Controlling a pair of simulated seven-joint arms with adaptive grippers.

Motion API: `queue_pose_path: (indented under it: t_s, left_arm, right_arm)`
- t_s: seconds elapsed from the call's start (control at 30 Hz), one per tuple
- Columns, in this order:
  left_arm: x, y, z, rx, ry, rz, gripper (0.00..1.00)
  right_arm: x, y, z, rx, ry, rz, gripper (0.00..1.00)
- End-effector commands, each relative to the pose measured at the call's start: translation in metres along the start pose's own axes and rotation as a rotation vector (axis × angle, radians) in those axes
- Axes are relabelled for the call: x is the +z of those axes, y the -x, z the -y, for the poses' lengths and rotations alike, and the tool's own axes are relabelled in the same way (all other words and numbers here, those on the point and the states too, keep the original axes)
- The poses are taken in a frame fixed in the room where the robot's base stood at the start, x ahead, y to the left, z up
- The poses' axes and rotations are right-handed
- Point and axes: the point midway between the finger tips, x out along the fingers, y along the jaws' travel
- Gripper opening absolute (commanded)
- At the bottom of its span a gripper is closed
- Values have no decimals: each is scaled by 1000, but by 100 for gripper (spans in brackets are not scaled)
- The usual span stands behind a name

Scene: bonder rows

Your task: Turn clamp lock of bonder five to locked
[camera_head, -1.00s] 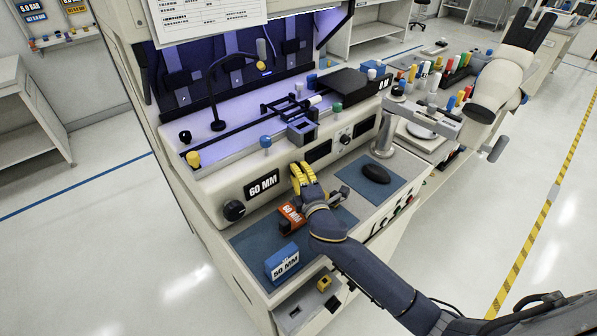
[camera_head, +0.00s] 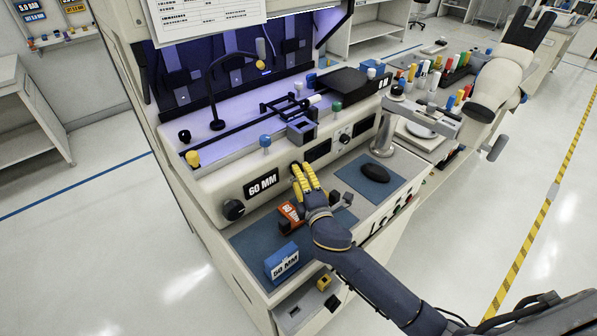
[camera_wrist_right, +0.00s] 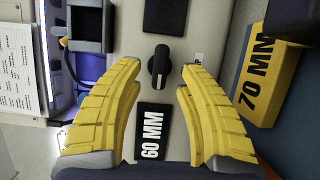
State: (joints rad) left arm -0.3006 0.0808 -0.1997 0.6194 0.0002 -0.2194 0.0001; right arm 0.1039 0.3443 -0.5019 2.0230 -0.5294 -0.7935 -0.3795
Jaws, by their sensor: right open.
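My right gripper (camera_head: 305,179) reaches in from the lower right to the front panel of the bonder, its yellow fingers spread. A dark turn knob (camera_head: 296,167) lies just beyond its fingertips, mostly hidden by them. In the right wrist view the same black knob (camera_wrist_right: 158,66) sits ahead of the gap between the fingertips (camera_wrist_right: 156,72), apart from both. Its raised grip stands lengthwise in that view, with a pale mark at the lower end. Lettering beside it is mostly cut off by a finger.
A "60 MM" display (camera_head: 262,184) and another black knob (camera_head: 233,210) are left of the gripper. An orange block (camera_head: 290,214) lies close below the fingers; a blue block (camera_head: 283,262) is nearer the front. A mouse (camera_head: 377,174) rests on the right mat.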

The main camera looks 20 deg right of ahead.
Motion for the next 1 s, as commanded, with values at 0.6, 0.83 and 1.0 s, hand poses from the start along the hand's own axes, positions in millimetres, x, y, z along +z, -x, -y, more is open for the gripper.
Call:
queue_pose_path:
  t_s: [0.6, 0.83, 1.0]
  left_arm:
    - [-1, 0, -1, 1, 0, -1, 38]
    - [-1, 0, -1, 1, -1, -1, 38]
    - [-1, 0, -1, 1, -1, -1, 38]
  right_arm:
    - [0, 86, 0, -1, 0, 0, 38]
    - [0, 94, 0, 1, 0, 0, 38]
    - [0, 94, 0, 1, 0, 0, 38]
